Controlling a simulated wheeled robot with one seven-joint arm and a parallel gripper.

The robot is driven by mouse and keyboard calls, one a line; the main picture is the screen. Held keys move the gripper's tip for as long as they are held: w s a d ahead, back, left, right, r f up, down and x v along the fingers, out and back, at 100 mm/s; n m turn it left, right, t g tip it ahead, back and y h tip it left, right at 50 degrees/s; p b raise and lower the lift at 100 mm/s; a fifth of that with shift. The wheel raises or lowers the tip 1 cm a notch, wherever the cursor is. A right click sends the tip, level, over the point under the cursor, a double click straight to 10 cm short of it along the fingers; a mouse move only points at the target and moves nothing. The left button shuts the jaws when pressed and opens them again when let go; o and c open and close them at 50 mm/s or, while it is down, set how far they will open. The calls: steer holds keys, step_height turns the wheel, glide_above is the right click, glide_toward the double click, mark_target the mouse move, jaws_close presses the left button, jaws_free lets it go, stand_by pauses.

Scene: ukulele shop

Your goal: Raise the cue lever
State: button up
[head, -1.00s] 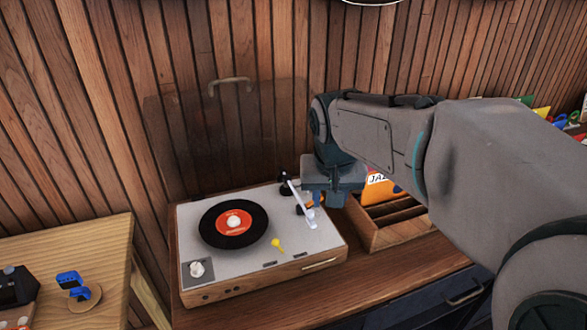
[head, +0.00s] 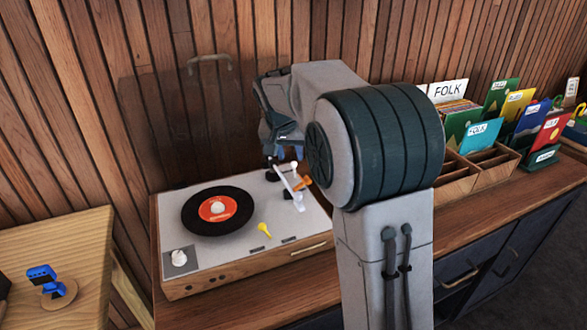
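The record player (head: 190,262) stands on the wooden counter with a black record (head: 191,222) on its platter. Its white tonearm (head: 286,180) is at the right of the deck. A small orange piece (head: 303,183) sits beside the tonearm; it may be the cue lever, but it is too small to be sure. A yellow key-shaped piece (head: 264,230) lies near the front of the deck. My gripper (head: 283,152) points down over the deck's back right, behind the orange piece and apart from it. My arm partly hides it, and its opening is unclear.
A clear raised lid (head: 200,120) stands behind the deck. Wooden bins (head: 458,180) with record sleeves are to the right, beyond my arm. A lower table (head: 75,240) with a blue object (head: 42,274) is at the left. Air above the record is free.

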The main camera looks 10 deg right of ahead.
mark_target(293, 166)
steer(key=x, duration=0.7)
steer(key=shift+r, duration=0.1)
jaws_close()
